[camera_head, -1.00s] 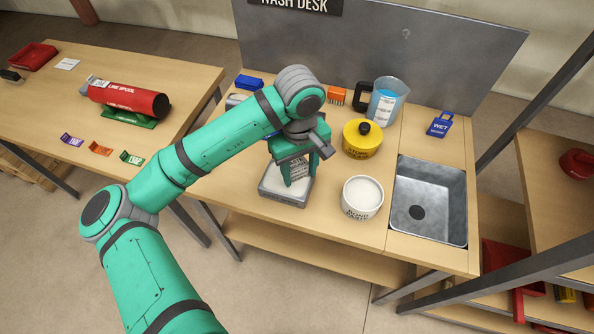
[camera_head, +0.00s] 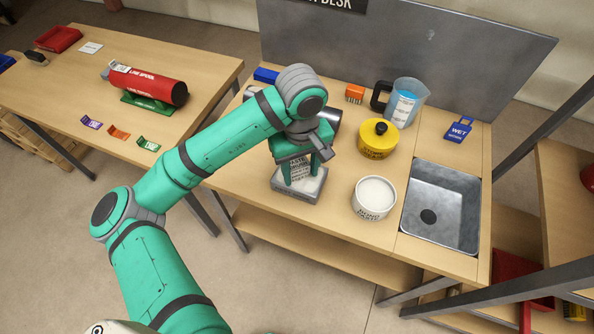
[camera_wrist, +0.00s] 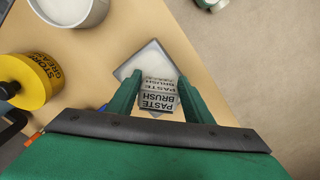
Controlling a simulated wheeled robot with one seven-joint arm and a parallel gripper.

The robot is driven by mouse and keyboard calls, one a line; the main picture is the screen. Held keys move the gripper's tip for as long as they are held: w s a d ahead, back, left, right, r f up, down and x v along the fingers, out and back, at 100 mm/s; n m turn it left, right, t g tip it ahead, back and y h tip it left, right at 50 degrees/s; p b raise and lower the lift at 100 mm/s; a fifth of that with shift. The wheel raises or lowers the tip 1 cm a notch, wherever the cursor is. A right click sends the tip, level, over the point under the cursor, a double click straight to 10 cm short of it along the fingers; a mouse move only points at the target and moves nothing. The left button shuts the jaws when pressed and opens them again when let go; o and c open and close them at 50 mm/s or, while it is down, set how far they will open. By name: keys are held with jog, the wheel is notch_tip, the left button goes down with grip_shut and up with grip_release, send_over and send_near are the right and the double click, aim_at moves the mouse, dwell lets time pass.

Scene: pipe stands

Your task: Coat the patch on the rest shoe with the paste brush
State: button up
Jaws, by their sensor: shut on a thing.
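My gripper (camera_head: 301,180) is shut on the paste brush (camera_wrist: 159,95), whose label reads PASTE BRUSH in the wrist view. The brush points down over a grey, shallow tray-like block (camera_head: 283,193) with a pale top, near the desk's front edge. The brush's lower end is hidden, so I cannot tell whether it touches the pale top. I cannot tell whether this block is the rest shoe, and no patch is clearly seen. A white pot of white paste (camera_head: 374,197) stands to the right of the block.
A metal sink (camera_head: 441,205) is at the right. A silver cylinder (camera_head: 335,117) lies partly hidden behind my arm. A red spool (camera_head: 148,86) rests on the left table.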

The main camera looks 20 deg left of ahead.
jog(key=shift+w+d, duration=1.2)
jog(key=shift+d, duration=0.1)
jog(key=shift+r, duration=0.85)
